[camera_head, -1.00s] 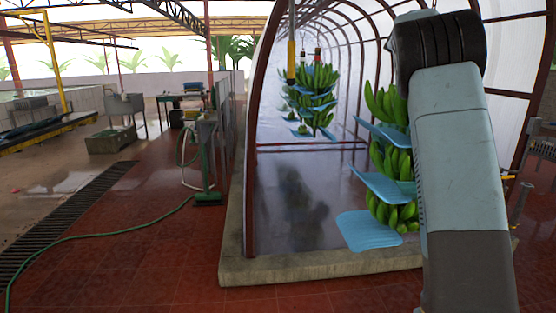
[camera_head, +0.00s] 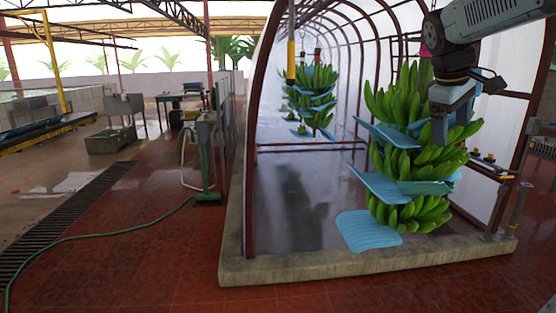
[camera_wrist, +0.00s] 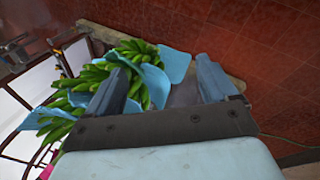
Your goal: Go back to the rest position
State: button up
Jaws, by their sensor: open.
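A hanging stem of green bananas (camera_head: 405,160) with blue sheets (camera_head: 382,185) between its hands of fruit is at the right of the head view. My gripper (camera_head: 440,140) points down in front of the upper right of this bunch, its fingers overlapping the fruit in the picture. I cannot tell whether it touches it. In the wrist view my gripper (camera_wrist: 160,66) has its two fingers wide apart, with no object clasped. Bananas (camera_wrist: 92,75) and blue sheets (camera_wrist: 174,64) show beyond and between the fingers.
More hanging banana stems (camera_head: 312,90) are deeper inside the arched tunnel. A low concrete curb (camera_head: 300,267) borders it. A green hose (camera_head: 110,235) lies on the red tiled floor, which is otherwise mostly clear in front.

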jog(key=s+a+f+m+t+y, duration=0.1)
jog(key=s+a+f+m+y, duration=0.1)
jog(key=s+a+f, duration=0.4)
jog(key=s+a+f+m+t+y, duration=0.2)
jog(key=s+a+f, duration=0.4)
jog(key=s+a, duration=0.3)
jog(key=shift+s+m, duration=0.8)
jog(key=shift+s, duration=0.15)
